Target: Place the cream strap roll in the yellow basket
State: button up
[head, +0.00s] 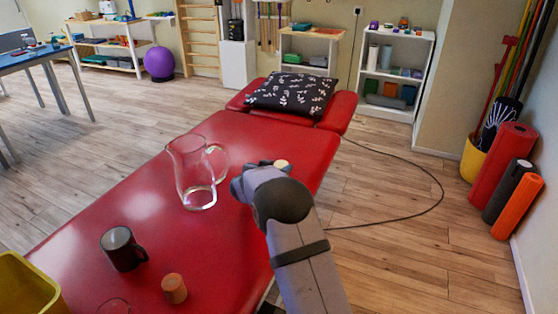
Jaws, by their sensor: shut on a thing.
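The yellow basket (22,290) stands at the lower left corner, partly cut off by the frame edge. My gripper (258,168) is over the right side of the red treatment table, far up and right of the basket. It is shut on the cream strap roll (282,164), of which only a small pale part shows past my wrist. My arm hides the fingertips and the rest of the roll. I cannot tell how high it is above the table.
On the red table (130,205) a clear glass jug (197,180) stands just left of my gripper. A dark mug (120,250), a tan cylinder (174,289) and a glass rim (114,306) are near the basket. A black patterned pillow (290,93) lies at the far end.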

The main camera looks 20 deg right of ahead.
jog(key=shift+f, duration=0.3)
jog(key=o, duration=1.1)
jog(key=shift+c, duration=0.2)
jog(key=shift+f+b, duration=0.3)
jog(key=shift+b, duration=0.4)
jog(key=shift+s+a+r, duration=0.15)
jog(key=shift+a+r, duration=0.1)
jog(key=v, duration=0.5)
jog(key=shift+a+p, duration=0.2)
jog(key=shift+p, duration=0.2)
jog(key=shift+o, duration=0.5)
jog(key=shift+s+a+r, duration=0.25)
jog(key=shift+s+a, duration=0.2)
jog(key=shift+a, duration=0.1)
